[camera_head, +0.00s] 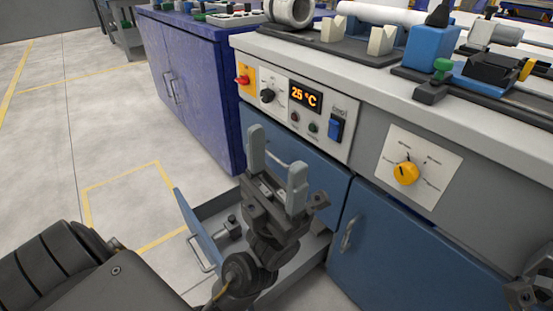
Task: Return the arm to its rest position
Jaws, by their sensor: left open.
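My left gripper (278,175) is in the middle of the head view, fingers pointing up, apart and with nothing between them. It stands in front of the grey and blue workbench, below the control panel (304,106) that reads 25 °C. My left arm comes up from the lower left below it. At the lower right edge a dark piece of what looks like my right arm shows; its gripper is not visible.
An open drawer (199,234) sticks out below and behind my left gripper, with a small metal part in it. A white pipe (380,13), supports and a blue block (431,46) sit on the bench top. A blue cabinet (190,85) stands at left. The floor (110,130) at left is clear.

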